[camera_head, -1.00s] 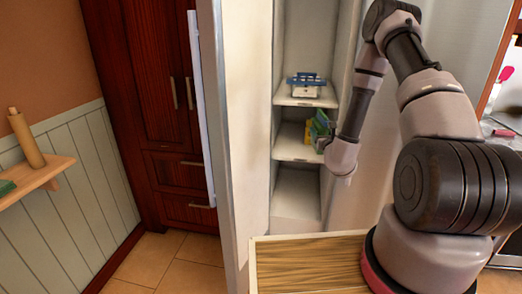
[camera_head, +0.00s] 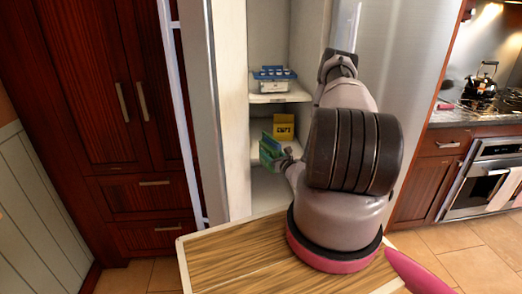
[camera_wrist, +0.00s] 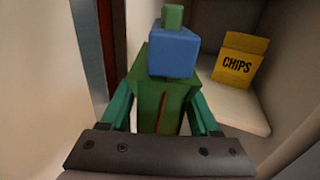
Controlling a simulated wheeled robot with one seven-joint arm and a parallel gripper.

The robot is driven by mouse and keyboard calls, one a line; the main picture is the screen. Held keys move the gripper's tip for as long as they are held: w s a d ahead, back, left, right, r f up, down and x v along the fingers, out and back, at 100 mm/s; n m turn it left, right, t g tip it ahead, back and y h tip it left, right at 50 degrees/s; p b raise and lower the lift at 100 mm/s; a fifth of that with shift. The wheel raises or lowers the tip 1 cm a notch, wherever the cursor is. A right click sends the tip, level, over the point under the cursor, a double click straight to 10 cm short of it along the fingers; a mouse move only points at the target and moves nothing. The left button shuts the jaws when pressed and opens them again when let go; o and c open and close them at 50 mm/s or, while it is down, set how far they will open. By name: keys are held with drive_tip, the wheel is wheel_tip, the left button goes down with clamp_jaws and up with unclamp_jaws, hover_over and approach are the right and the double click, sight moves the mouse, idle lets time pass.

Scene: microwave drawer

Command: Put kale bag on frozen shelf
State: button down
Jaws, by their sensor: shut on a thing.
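A green item with a blue block and a small green block at its far end, likely the kale bag (camera_wrist: 152,85), is between the teal fingers of my gripper (camera_wrist: 160,108). My gripper is shut on it. In the head view, the green item (camera_head: 270,149) is at the front of an open tall cabinet or freezer (camera_head: 232,130), before the middle shelf. My gripper (camera_head: 283,158) is partly hidden by my arm there. I cannot tell whether the item touches the shelf.
A yellow chips box (camera_head: 284,127) stands on the middle shelf, right of the held item in the wrist view (camera_wrist: 240,60). A white and blue item (camera_head: 273,79) sits on the upper shelf (camera_head: 283,94). The cabinet's side walls are close. A stove (camera_head: 488,165) stands right.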

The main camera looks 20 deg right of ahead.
drive_tip(key=shift+w+d+f, duration=0.35)
drive_tip(key=shift+w+d, duration=0.6)
drive_tip(key=shift+w, duration=2.25)
drive_tip(key=shift+w+d+f, duration=0.4)
drive_tip(key=shift+w+d, duration=0.5)
drive_tip(key=shift+w, duration=2.35)
drive_tip(key=shift+w+d+f, duration=0.35)
drive_tip(key=shift+w+d, duration=0.6)
drive_tip(key=shift+w, duration=2.25)
drive_tip(key=shift+f, duration=0.35)
drive_tip(key=shift+c, duration=0.2)
unclamp_jaws()
drive_tip(key=shift+s+f, duration=0.1)
drive_tip(key=shift+s, duration=0.05)
drive_tip(key=s+d, duration=0.1)
drive_tip(key=s, duration=0.9)
drive_tip(key=shift+s+d, duration=0.25)
drive_tip(key=shift+s, duration=0.05)
